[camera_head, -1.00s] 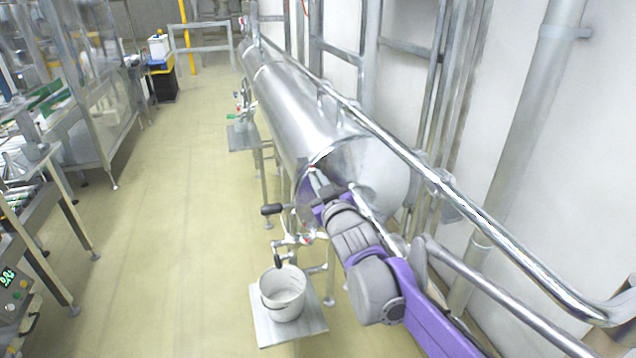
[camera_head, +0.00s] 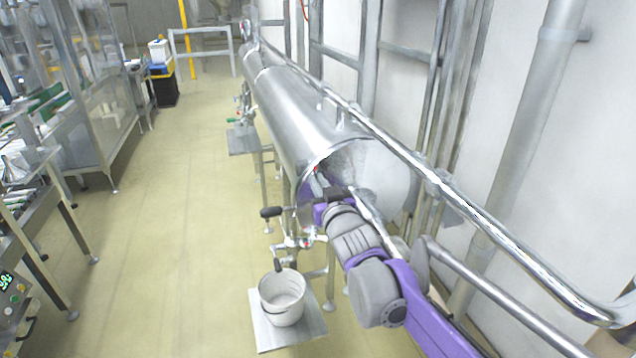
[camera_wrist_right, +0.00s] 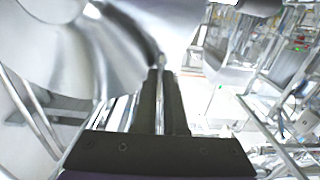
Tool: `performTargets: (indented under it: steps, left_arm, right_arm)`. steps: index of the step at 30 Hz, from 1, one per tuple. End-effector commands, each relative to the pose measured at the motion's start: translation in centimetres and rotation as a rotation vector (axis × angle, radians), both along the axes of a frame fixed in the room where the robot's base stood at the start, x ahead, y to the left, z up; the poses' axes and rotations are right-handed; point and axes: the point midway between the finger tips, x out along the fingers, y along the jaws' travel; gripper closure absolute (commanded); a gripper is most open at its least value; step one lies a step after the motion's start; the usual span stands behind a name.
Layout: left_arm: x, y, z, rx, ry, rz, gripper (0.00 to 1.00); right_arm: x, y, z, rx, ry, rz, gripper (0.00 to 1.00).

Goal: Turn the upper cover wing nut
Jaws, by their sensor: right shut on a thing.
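The steel tank (camera_head: 300,120) has a round end cover, which shows as a shiny curved surface (camera_wrist_right: 75,55) in the right wrist view. My right gripper (camera_head: 318,186) is at this near end of the tank. In the right wrist view its two dark fingers (camera_wrist_right: 160,88) are close together at the cover's edge. They are shut on a thin metal piece, which appears to be the upper cover wing nut; its shape is mostly hidden by the fingers. My left gripper is not in view.
A black-ended handle (camera_head: 271,212) sticks out left of my right gripper. A valve (camera_head: 300,242) sits below it, above a white bucket (camera_head: 283,297) on a metal plate. A long pipe (camera_head: 470,210) runs along the right. The floor (camera_head: 170,220) to the left is clear.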

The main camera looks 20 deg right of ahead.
Motion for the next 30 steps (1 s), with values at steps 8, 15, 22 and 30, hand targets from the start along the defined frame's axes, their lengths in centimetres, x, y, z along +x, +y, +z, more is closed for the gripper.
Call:
performTargets:
  steps: [8,15,22,30]
  left_arm:
    - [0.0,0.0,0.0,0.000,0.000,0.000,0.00]
    - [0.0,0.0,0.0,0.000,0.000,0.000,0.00]
    - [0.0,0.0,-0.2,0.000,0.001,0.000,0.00]
    - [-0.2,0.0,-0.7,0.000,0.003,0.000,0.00]
  right_arm:
    - [0.0,0.0,0.0,-0.001,0.000,0.000,0.61]
    - [0.0,0.0,0.0,-0.002,0.000,0.000,0.61]
    - [-1.5,-0.1,0.0,-0.002,0.001,0.000,0.61]
    - [-6.6,-0.2,-0.1,-0.002,0.001,-0.001,0.61]
